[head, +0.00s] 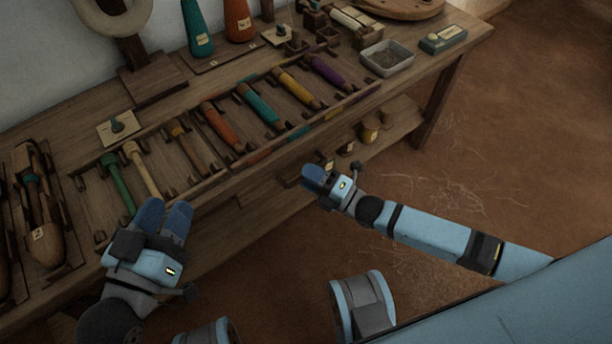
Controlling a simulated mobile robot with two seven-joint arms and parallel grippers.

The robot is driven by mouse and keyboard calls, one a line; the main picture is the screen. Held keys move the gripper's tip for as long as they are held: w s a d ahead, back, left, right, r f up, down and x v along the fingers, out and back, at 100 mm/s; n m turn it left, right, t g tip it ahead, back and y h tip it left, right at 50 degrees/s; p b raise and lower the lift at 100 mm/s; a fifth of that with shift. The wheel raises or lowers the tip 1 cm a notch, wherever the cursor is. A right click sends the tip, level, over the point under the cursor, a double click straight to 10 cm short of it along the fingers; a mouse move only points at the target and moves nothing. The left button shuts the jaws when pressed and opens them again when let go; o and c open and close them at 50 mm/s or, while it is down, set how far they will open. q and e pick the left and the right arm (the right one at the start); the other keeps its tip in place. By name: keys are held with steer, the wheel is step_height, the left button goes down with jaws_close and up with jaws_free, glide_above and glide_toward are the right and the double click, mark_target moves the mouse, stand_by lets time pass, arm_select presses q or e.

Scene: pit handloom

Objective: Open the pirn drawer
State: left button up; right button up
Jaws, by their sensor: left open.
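The wooden bench (200,192) runs diagonally across the view, with a row of coloured pirns in racks on its top. I cannot clearly make out the pirn drawer; its front may lie under the bench's front edge, partly behind my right gripper. My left gripper (164,212) is open and empty over the bench's front edge, near the green pirn (117,183) and the cream pirn (142,168). My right gripper (312,178) is in front of the bench, below the top edge, near its lower shelf. Its fingers overlap in this view, so their opening and any contact are hidden.
Shuttles (42,220) lie at the bench's left end. Large teal (197,30) and orange (238,22) cones stand at the back. A metal tray (387,59) and a green box (442,40) sit at the right. Small items line the lower shelf. The brown floor in front is open.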

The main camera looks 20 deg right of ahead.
steer(key=shift+w+a+r, duration=0.1)
steer(key=shift+w+a, duration=0.25)
steer(key=shift+w, duration=0.05)
arm_select(q)
steer(key=shift+f, duration=0.25)
arm_select(e)
jaws_close()
arm_select(q)
steer(key=shift+r, duration=0.1)
